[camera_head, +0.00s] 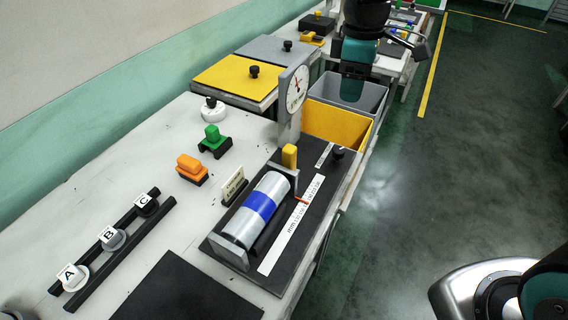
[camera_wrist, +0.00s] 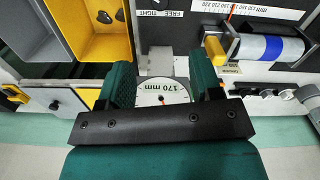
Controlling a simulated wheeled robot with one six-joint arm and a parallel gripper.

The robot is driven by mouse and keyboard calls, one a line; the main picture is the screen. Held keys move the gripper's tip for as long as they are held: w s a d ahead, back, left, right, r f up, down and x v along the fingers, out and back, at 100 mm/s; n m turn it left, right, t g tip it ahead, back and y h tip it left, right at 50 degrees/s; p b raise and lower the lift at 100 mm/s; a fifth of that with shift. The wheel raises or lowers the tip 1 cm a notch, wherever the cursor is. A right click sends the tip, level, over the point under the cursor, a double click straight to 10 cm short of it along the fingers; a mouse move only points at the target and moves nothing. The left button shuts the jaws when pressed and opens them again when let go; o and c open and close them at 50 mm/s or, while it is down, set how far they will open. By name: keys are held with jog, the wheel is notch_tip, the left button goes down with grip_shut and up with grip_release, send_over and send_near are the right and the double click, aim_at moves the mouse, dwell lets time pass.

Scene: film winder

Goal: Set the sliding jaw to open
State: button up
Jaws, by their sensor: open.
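The film winder's dark base (camera_head: 325,213) lies on the white bench. A silver roll with a blue band (camera_head: 262,204) rests on it between grey end pieces. The yellow-topped grey piece (camera_head: 289,157) at the roll's far end looks like the sliding jaw; it shows in the wrist view (camera_wrist: 215,50) too. Whether a gap separates it from the roll is unclear.
A black knob (camera_head: 338,153) stands by a label reading FREE and TIGHT in the wrist view. Yellow (camera_head: 335,127) and grey (camera_head: 365,96) bins sit beyond the winder. Green (camera_head: 212,136) and orange (camera_head: 190,166) blocks and lettered spools (camera_head: 113,240) stand on the left.

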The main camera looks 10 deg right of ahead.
aim_at(286, 156)
dwell(0.3)
